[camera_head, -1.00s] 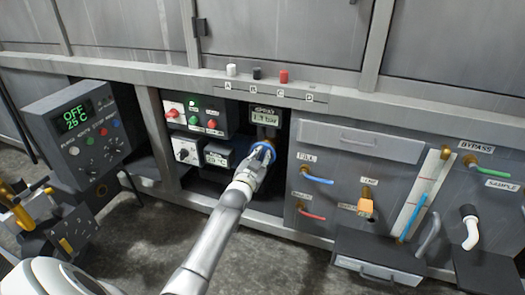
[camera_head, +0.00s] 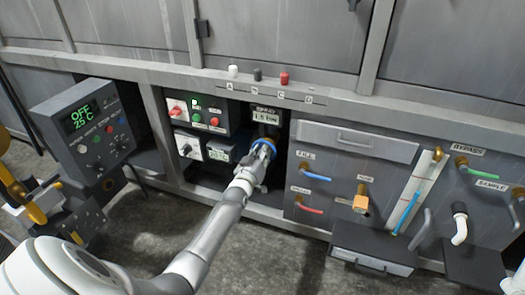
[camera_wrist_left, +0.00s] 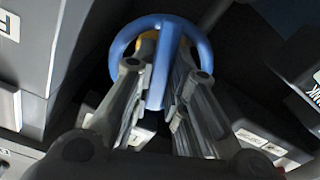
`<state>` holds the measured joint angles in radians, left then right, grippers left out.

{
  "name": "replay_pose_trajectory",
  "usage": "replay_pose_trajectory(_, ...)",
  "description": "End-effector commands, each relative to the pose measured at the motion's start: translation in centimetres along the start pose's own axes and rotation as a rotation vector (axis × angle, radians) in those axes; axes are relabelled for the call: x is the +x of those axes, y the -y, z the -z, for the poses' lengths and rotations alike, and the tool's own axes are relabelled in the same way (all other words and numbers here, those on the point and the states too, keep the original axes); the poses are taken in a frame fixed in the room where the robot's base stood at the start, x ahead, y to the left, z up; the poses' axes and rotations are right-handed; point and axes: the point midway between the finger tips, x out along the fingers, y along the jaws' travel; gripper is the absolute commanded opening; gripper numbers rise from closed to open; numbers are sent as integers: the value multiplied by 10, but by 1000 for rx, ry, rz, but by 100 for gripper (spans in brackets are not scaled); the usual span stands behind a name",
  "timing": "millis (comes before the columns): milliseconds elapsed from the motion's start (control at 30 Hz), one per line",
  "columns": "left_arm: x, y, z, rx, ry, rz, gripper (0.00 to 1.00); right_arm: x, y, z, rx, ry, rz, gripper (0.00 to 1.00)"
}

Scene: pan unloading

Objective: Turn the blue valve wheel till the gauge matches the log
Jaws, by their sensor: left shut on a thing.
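The blue valve wheel (camera_head: 272,147) sits in the open bay below the gauge, mostly covered by my gripper in the head view. My left gripper (camera_head: 259,156) is shut on it. In the left wrist view, the wheel (camera_wrist_left: 119,45) shows its rim and one spoke, and the gripper fingers (camera_wrist_left: 165,78) lie on both sides of the spoke. The gauge (camera_head: 266,116) is a small lit display above the wheel and appears to read 1.5 bar. I see no log in these views.
A control box (camera_head: 92,130) reading OFF and 25 C stands at the left. Switch panels (camera_head: 199,114) lie left of the wheel. A drawer (camera_head: 352,142) and coloured pipe handles are to its right. A dark tray (camera_head: 375,247) juts out low at the right.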

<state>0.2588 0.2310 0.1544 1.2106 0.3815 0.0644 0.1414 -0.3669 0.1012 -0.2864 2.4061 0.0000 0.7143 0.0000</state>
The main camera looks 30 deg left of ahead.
Motion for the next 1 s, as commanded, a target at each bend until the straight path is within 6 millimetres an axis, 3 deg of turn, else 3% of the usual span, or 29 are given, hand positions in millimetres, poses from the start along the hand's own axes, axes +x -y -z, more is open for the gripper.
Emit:
replay_pose_trajectory(500, 0, 0, -1, -19, 1, 0, 0, 0, 0, -4, -2, 24, 0, 40)
replay_pose_trajectory(533, 0, 0, -1, -19, 1, 0, 18, 0, 0, -4, -2, 24, 0, 40)
replay_pose_trajectory(667, 0, 0, 0, -18, 1, 0, 35, 0, 0, -4, -2, 23, 0, 40)
replay_pose_trajectory(1000, -1, 0, 0, -18, 0, 0, 36, 0, 0, -5, 0, 24, 0, 40)
